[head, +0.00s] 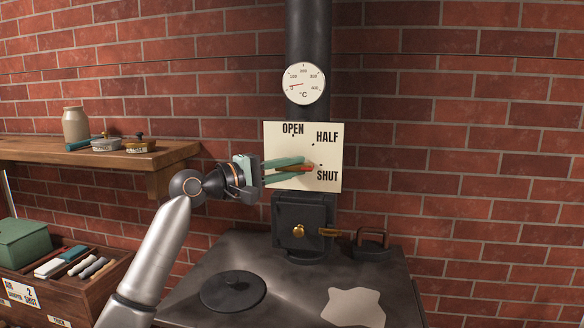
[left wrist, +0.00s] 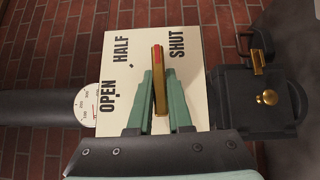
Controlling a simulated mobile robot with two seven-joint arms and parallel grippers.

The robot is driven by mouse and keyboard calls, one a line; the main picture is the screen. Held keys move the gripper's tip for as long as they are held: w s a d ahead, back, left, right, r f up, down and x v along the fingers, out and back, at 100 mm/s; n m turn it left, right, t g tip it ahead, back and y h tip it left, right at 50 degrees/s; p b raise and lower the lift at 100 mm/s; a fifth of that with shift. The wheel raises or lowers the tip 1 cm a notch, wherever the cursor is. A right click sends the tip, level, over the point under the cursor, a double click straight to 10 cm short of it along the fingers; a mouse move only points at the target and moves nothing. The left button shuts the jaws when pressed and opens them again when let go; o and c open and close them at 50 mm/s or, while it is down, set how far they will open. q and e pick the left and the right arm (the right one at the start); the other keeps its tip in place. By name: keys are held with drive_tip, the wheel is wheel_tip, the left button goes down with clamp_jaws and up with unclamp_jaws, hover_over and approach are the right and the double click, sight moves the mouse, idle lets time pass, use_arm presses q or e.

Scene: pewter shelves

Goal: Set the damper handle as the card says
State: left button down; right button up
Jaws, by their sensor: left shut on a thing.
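The damper handle (head: 309,169) is a slim brown bar with a red mark. It also shows in the left wrist view (left wrist: 158,90). It is on the cream dial plate (head: 275,138), marked OPEN, HALF and SHUT. Its red end points right in the head view, close to the SHUT dot. My left gripper (head: 303,167) has green fingers shut on the handle, one on each side of it. The card (head: 20,293) on the wooden crate front at lower left has small print, apparently "AIR 2" and "DAMPER SHUT". My right gripper is not in view.
A black flue pipe (head: 308,40) with a round thermometer (head: 303,83) rises behind the plate. Below are the stove door (head: 301,232) with its brass knob, and the stovetop (head: 275,305) with a round lid. A wooden shelf (head: 175,155) with jars stands left of the gripper.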

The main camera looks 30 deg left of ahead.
use_arm(q)
drive_tip(key=shift+m+g, duration=0.3)
idle(0.4)
drive_tip(key=c, duration=0.8)
unclamp_jaws()
drive_tip(key=shift+c, duration=0.2)
drive_tip(key=shift+s+a, duration=0.25)
drive_tip(key=shift+s, duration=0.1)
drive_tip(key=b+v, duration=0.4)
drive_tip(key=v, duration=0.7)
drive_tip(key=shift+s, duration=0.35)
drive_tip(key=shift+a, duration=0.1)
